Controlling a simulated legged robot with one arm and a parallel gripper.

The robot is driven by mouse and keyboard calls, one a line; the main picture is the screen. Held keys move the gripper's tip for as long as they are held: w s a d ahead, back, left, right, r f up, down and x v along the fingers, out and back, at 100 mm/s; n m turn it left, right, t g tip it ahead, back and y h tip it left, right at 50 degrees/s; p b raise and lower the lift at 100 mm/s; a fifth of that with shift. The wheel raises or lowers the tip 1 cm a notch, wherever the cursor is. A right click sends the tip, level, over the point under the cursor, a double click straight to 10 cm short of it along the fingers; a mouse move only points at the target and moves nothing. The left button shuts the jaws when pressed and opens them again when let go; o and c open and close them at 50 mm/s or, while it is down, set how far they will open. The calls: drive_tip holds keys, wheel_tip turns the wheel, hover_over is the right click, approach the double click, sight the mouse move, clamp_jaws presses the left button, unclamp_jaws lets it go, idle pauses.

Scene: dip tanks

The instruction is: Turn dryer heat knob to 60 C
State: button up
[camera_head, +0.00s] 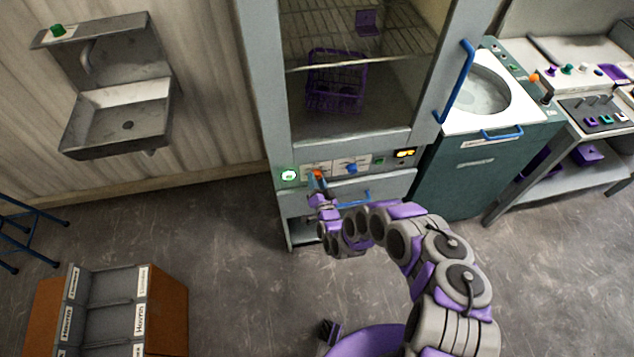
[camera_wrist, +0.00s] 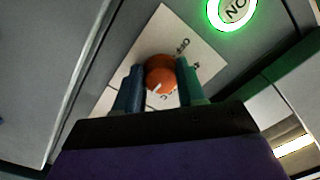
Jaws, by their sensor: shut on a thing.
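The dryer (camera_head: 345,148) is a tall grey cabinet with a glass door. Its control strip holds an orange-red knob (camera_head: 317,174) and, to the right, a blue knob (camera_head: 351,168). In the wrist view the orange knob (camera_wrist: 160,72) sits on a white label plate, with a pale pointer mark near its lower edge. My gripper (camera_head: 318,180) is at this knob; in the wrist view its blue and green fingers (camera_wrist: 160,84) are shut on the knob's two sides. Most scale markings are hidden or too small to read.
A lit green ON button (camera_head: 289,175) is left of the knob, and an amber display (camera_head: 405,153) is at the strip's right. A blue drawer handle (camera_head: 352,199) lies below. A purple basket (camera_head: 336,82) is inside the dryer. A teal tank (camera_head: 470,165) stands to the right.

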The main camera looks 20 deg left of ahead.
drive_tip(key=shift+w+m, duration=0.1)
drive_tip(key=shift+m, duration=0.3)
drive_tip(key=shift+d, duration=0.1)
drive_tip(key=o, duration=1.1)
drive_tip(key=shift+c, duration=0.2)
drive_tip(key=b+v, duration=0.1)
drive_tip(key=v, duration=1.6)
drive_tip(key=shift+f, duration=0.1)
